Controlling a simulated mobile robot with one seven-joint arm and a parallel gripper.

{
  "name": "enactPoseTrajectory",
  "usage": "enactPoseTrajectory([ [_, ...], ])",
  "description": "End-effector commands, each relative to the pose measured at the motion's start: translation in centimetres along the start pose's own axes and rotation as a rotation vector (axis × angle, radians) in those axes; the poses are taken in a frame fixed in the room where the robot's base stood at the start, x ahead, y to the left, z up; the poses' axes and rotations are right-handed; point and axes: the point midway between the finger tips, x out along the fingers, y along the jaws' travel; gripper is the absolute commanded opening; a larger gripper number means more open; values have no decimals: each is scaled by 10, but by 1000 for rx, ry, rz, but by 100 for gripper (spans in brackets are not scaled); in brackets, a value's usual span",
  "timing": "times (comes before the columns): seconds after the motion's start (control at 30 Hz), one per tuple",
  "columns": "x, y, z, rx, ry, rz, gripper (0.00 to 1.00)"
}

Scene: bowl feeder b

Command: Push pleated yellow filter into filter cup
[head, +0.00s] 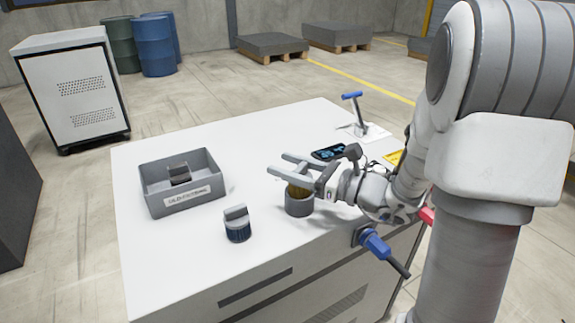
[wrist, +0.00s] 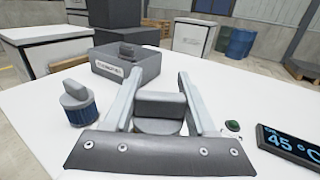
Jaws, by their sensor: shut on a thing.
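The pleated yellow filter (head: 297,190) stands in the mouth of the grey filter cup (head: 299,207) on the white worktop, and a band of its yellow side shows above the rim. How deep it sits is hard to tell. My gripper (head: 279,163) is over the cup, its two fingers pointing left. In the wrist view my gripper (wrist: 160,78) is shut on the filter's grey grip block (wrist: 160,106), which rises from a round grey cap between the fingers. The cup and pleats are hidden there.
A blue pleated filter (head: 237,230) with a grey grip stands left of the cup. A labelled grey bin (head: 166,207) holds another grey-gripped part. Behind are a dark display (head: 329,153) and a blue-handled lever (head: 357,110). A blue plug (head: 374,242) sticks out from the bench's side.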

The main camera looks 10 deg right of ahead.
Motion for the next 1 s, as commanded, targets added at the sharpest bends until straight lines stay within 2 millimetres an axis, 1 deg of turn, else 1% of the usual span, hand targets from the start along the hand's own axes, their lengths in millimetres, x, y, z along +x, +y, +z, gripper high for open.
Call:
enactPoseTrajectory([
  [1.0, 0, 0, -6, 0, 0, 0, 0],
])
